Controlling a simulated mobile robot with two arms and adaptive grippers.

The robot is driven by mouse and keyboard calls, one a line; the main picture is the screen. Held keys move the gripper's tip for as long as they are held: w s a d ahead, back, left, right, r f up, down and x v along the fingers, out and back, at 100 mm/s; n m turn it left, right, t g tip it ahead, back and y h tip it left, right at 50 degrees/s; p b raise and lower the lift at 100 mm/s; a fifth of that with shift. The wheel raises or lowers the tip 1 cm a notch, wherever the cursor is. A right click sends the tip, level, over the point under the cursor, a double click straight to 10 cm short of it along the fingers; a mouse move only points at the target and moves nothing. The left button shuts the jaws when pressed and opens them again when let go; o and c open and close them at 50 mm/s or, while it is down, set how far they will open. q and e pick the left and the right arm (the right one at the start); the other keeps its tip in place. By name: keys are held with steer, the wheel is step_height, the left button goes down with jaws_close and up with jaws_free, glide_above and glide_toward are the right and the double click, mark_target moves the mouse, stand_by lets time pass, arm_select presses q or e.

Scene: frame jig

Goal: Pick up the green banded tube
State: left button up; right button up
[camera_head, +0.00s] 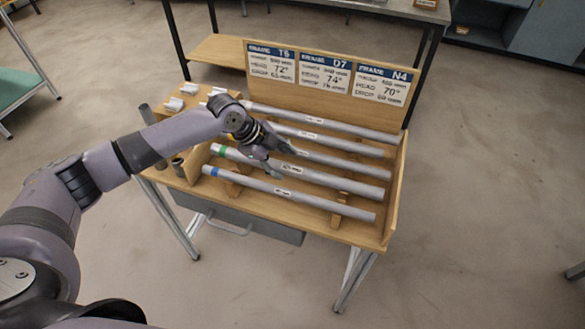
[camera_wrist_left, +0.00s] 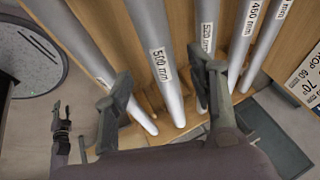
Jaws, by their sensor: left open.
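The green banded tube (camera_head: 310,175) is a long grey tube with a green band near its left end. It lies on the wooden rack, second from the front, behind the blue banded tube (camera_head: 290,193). My left gripper (camera_head: 284,160) is open above the middle of the rack, over the green banded tube, and hides part of the tubes behind. In the left wrist view my left gripper's fingers (camera_wrist_left: 165,88) stand apart on either side of a tube labelled 500 mm, not closed on it. No green band shows there. A small dark shape, seemingly my right gripper (camera_wrist_left: 62,118), shows at the left.
Several other grey tubes (camera_head: 350,130) lie parallel and close behind. A wooden board (camera_head: 320,60) with three cards stands at the back of the rack. Short dark cylinders and white pieces (camera_head: 173,104) sit at the left end. The floor around the bench is clear.

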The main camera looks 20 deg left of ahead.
mark_target(290, 167)
arm_select(q)
steer(key=p+x, duration=0.1)
steer(key=x, duration=0.4)
steer(key=shift+r, duration=0.1)
steer(key=shift+c, duration=0.4)
jaws_close()
